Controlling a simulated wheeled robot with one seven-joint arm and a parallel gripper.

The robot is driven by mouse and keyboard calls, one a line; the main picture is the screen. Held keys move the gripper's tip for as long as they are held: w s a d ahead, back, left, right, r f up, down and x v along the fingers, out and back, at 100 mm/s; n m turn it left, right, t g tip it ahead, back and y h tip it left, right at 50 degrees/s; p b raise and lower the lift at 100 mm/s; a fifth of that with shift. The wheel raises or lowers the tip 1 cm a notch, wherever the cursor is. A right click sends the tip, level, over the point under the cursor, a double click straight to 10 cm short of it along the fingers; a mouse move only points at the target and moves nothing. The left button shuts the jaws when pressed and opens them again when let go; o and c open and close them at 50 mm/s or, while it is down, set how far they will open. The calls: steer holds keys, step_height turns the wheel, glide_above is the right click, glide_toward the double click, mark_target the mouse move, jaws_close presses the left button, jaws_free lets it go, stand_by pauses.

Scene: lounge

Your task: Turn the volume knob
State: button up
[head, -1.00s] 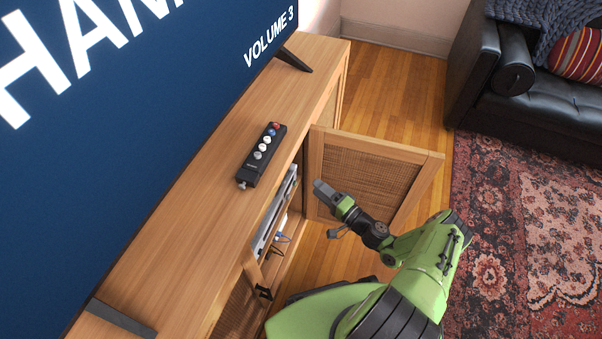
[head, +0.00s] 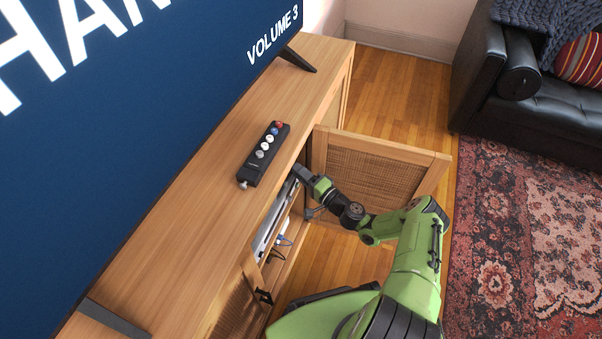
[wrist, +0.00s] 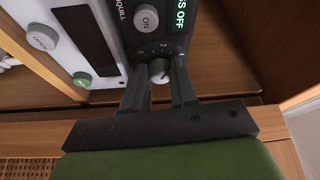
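The volume knob (wrist: 159,69) is a small round grey dial with tick marks around it, low on a black device's front panel (wrist: 157,42) in the wrist view. My gripper (wrist: 159,73) is open, with one finger on each side of the knob and what looks like a small gap on both sides. In the head view my gripper (head: 299,174) reaches into the open cabinet, and the knob is hidden there. The panel has an ON button (wrist: 146,18) and a green display ending "S OFF". The TV screen (head: 130,110) reads "VOLUME 3".
A silver-white device (wrist: 72,40) with buttons stands left of the black one. A black control strip with coloured buttons (head: 264,153) lies on the cabinet top (head: 190,215). A black sofa (head: 560,115) stands farther right.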

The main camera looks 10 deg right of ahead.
jaws_close()
steer(key=shift+r+m, duration=0.1)
steer(key=shift+m, duration=0.2)
steer(key=shift+r+m+g+h+p, duration=0.2)
steer(key=shift+m+g+p, duration=0.55)
steer(key=shift+m, duration=0.7)
steer(key=shift+r+m+g+h+p, duration=0.1)
steer(key=shift+m+g+h+p, duration=0.2)
steer(key=shift+m+g+p, duration=0.8)
steer(key=shift+f+m+t, duration=0.1)
steer(key=shift+m+t, duration=0.35)
steer(key=o, duration=0.8)
jaws_free()
steer(key=shift+c, duration=0.2)
